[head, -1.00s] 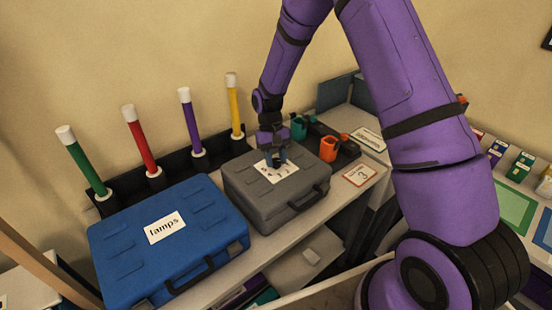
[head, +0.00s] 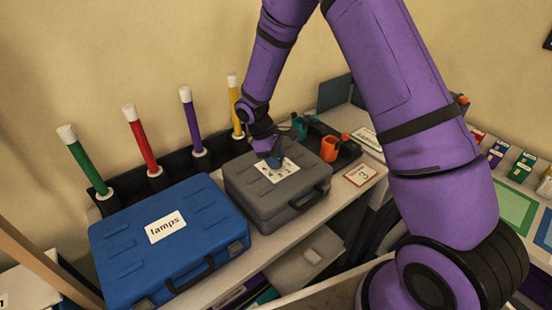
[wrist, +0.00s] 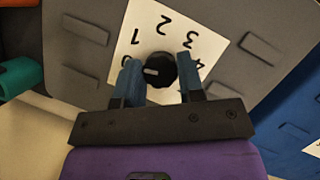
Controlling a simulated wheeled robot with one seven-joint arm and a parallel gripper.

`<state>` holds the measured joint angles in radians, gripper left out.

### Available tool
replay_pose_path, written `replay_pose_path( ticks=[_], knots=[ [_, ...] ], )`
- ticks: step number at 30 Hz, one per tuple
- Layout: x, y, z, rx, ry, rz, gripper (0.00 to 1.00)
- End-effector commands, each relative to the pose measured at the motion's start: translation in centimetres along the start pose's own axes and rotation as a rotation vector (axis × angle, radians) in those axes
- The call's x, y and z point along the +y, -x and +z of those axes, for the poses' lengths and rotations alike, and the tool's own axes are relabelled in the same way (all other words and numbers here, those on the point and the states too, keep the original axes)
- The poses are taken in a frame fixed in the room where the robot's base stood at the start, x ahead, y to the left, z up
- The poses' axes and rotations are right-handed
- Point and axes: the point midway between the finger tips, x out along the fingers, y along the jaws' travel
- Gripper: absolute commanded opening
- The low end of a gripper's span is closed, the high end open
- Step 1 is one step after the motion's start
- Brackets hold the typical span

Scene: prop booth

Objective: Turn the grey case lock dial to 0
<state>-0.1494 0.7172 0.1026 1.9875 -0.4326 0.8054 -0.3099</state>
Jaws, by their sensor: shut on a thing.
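The grey case (head: 262,207) lies on the shelf with a white number card (head: 290,172) on its lid. In the wrist view the card (wrist: 150,22) shows 1, 2 and 3, with 0 and 4 partly hidden by my fingers. The black lock dial (wrist: 161,68) sits on the card. Its pale mark points left in the wrist view, roughly toward the partly hidden 0; exact alignment is hard to tell. My gripper (head: 274,161) is shut on the dial, with one blue finger on each side in the wrist view (wrist: 160,82).
A blue case (head: 120,235) labelled "lamps" stands left of the grey case. Several coloured tubes (head: 139,138) stand upright behind. Green (head: 299,127) and orange (head: 329,149) items and a card marked 3 (head: 361,175) are to the right.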

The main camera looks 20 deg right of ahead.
Motion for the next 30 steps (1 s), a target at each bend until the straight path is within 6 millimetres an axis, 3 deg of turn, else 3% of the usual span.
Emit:
replay_pose_path(
  ticks=[12,28,29,30],
  knots=[
    [-0.03,0.09,-0.04,0.002,0.17,0.073,0.12],
    [-0.01,0.08,-0.03,0.002,0.193,0.082,0.12],
    [-0.01,0.08,-0.03,0.002,0.193,0.082,0.38],
    [-0.01,0.08,-0.03,0.002,0.193,0.082,0.47]
  ],
)
